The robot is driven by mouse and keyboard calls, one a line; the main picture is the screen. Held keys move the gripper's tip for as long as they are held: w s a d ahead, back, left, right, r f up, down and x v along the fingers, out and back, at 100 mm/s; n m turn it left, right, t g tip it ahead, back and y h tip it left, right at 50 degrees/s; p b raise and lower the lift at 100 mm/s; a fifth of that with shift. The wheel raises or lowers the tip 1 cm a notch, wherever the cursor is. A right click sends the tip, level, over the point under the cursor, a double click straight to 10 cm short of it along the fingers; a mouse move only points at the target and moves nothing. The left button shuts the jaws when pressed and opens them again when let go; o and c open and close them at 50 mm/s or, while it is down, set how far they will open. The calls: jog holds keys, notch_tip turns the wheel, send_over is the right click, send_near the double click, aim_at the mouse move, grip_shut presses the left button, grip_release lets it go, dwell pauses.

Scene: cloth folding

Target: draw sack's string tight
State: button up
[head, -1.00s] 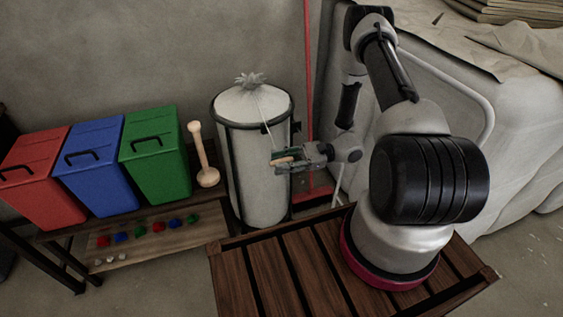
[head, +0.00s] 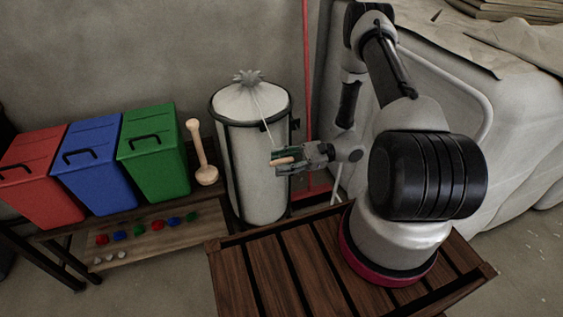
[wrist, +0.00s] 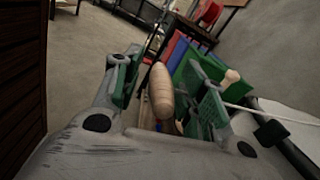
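The pale sack (head: 252,104) lines a tall bin, its top gathered into a ruffled tuft. A thin light string (head: 263,115) runs straight from the tuft down to a wooden handle (head: 284,161) at my gripper (head: 280,161). In the wrist view the handle (wrist: 160,92) lies lengthwise between the two green-padded fingers, with a gap visible on each side. The fingers stand apart, so my gripper (wrist: 168,88) is open around the handle. The string (wrist: 245,109) shows at the right, by the right finger. Where it joins the handle is hidden.
Red (head: 40,178), blue (head: 95,165) and green (head: 153,155) lidded bins stand on a bench left of the sack's bin. A wooden pestle-like object (head: 200,153) stands beside them. A red pole (head: 307,90) is behind my gripper. Small coloured pieces lie on the lower shelf.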

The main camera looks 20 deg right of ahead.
jog(key=d, duration=0.7)
jog(key=shift+s+d, duration=0.25)
dwell(0.3)
jog(key=s+d+n+g+h, duration=0.25)
jog(key=s+g+h, duration=0.2)
jog(key=s, duration=0.45)
jog(key=s+d+r+n+g+h, duration=0.1)
jog(key=s+d+r+n+h, duration=0.15)
jog(key=r, duration=0.35)
jog(key=s+d+r+n+g+h, duration=0.1)
jog(key=d+r+n+h, duration=0.25)
jog(key=r, duration=0.35)
jog(key=s+r+n+t+h, duration=0.2)
jog(key=r+n+t+h, duration=0.1)
jog(key=r, duration=0.8)
jog(key=s+a+r+n+t+h, duration=0.1)
jog(key=r+n+t+h, duration=0.3)
jog(key=r, duration=0.8)
jog(key=s+n+t, duration=0.1)
jog(key=t, duration=0.1)
jog(key=shift+s+r+t, duration=0.3)
jog(key=shift+t, duration=0.05)
